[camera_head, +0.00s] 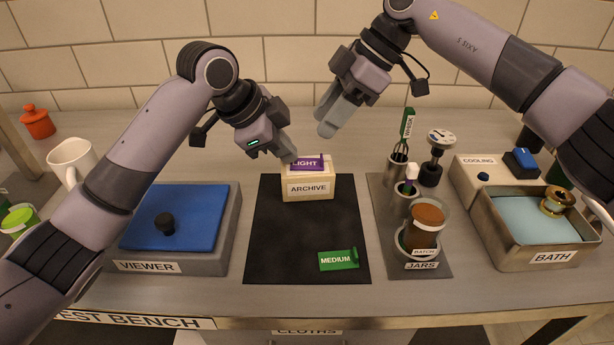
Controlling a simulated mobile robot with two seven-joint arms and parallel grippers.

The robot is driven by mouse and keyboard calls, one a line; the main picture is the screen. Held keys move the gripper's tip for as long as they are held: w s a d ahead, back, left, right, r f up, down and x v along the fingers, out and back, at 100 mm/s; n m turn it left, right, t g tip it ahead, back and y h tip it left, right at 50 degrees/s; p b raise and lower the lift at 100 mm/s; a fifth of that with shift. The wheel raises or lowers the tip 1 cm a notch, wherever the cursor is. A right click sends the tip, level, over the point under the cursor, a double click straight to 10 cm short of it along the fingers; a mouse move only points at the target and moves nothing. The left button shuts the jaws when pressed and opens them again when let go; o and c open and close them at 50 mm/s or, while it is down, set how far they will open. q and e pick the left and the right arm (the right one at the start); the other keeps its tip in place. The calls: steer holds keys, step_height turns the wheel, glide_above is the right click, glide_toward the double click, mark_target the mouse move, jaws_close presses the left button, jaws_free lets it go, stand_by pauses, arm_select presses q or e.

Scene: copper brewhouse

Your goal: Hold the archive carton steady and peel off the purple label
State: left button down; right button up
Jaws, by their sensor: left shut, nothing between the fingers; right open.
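The archive carton (309,188), a cream box with a white ARCHIVE tag on its front, stands at the back of a black mat (300,228). The purple label (307,164), reading LIGHT, lies on its top. My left gripper (289,155) is shut and empty, its tips at the carton's back left top corner, by the label's left end. I cannot tell whether they touch. My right gripper (328,122) is open and empty, above and behind the carton, apart from it.
A green MEDIUM label (338,260) lies on the mat's front right. The blue-topped VIEWER box (172,218) is left. Right are jars (424,232), a tool holder (397,193), a COOLING box (484,180) and a BATH tray (553,258). The mat's middle is clear.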

arm_select(q)
steer(key=shift+s+f, duration=0.1)
steer(key=shift+f, duration=0.8)
